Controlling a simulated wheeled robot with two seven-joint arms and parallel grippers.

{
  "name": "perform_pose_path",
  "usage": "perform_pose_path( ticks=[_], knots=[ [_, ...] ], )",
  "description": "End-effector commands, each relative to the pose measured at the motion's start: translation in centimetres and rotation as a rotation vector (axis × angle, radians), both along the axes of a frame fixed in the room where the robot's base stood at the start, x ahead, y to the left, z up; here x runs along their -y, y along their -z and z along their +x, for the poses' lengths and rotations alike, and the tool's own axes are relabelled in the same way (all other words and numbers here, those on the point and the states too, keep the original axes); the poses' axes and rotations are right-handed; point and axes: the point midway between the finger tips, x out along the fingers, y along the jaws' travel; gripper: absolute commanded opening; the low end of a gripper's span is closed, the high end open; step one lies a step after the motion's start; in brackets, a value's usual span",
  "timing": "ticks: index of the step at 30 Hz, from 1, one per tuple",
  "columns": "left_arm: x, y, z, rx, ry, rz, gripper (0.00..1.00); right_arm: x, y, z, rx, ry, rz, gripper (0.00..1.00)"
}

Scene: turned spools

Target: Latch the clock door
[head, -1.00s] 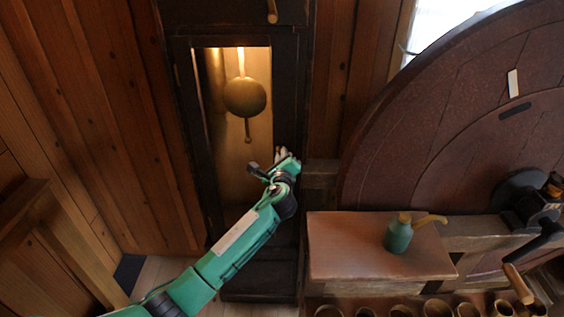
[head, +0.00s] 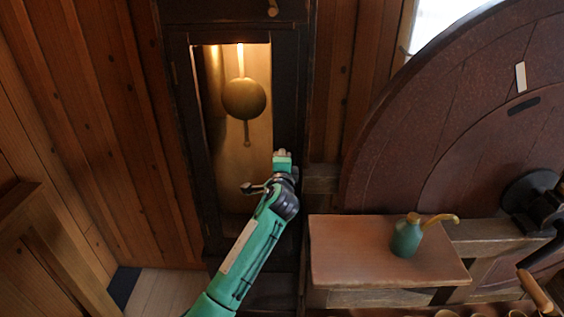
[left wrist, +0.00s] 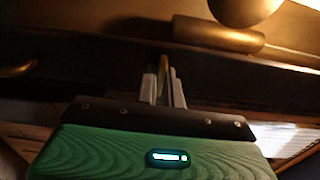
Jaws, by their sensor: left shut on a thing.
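The clock door (head: 287,90) is a tall dark wooden frame around a lit glass pane, in the middle of the head view. Behind the pane hangs a round brass pendulum bob (head: 243,98). My left gripper (head: 283,154) is at the right side of the door frame, low on the pane's height. In the left wrist view its fingers (left wrist: 163,88) are shut on a thin brass piece (left wrist: 164,68), seemingly the door's latch handle, mostly hidden between them. The door looks close to flush with its case; I cannot tell whether it is latched. My right gripper is not in view.
A wooden bench (head: 350,265) with a green oil can (head: 406,239) stands right of the clock. A large round dark wooden wheel (head: 450,130) fills the right. Plank walls (head: 110,120) are on the left. Another brass handle (head: 272,8) sits above the door.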

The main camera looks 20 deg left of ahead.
Motion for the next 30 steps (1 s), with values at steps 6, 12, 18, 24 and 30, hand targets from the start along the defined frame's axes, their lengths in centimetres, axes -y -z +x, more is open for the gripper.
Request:
perform_pose_path(
  ticks=[6,12,18,24,30],
  knots=[
    [-0.01,0.1,0.0,0.01,-0.001,-0.041,0.0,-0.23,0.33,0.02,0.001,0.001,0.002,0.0],
    [-0.01,0.07,0.0,0.011,-0.001,-0.047,0.0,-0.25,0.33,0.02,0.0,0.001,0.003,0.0],
    [-0.02,0.07,-0.01,0.011,-0.001,-0.046,0.0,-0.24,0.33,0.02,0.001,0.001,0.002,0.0],
    [-0.01,0.06,0.0,0.011,-0.001,-0.045,0.3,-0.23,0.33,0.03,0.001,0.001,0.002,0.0],
    [0.0,0.05,-0.03,0.012,0.0,-0.044,0.3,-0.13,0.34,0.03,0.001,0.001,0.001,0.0]
  ],
)
